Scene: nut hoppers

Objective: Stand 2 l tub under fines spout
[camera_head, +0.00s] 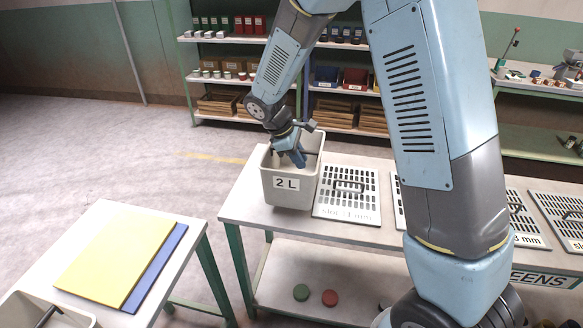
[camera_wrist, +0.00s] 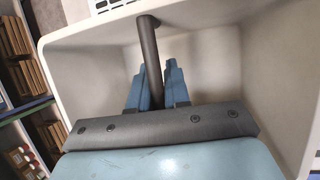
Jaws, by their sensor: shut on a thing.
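The 2 l tub (camera_head: 289,193) is a pale grey open box with a "2 L" label on its front. In the wrist view my gripper's blue fingers (camera_wrist: 158,88) are closed around a dark bar (camera_wrist: 150,55) that runs across the tub's inside (camera_wrist: 205,60). No fines spout can be made out.
Slotted screen plates (camera_head: 347,193) lie on the bench (camera_head: 235,207) right of the tub, one marked "slot". A nearer table (camera_head: 95,222) holds yellow and blue sheets (camera_head: 118,258) and another grey tub (camera_head: 28,312). Shelves (camera_head: 205,78) stand behind. Floor on the left is clear.

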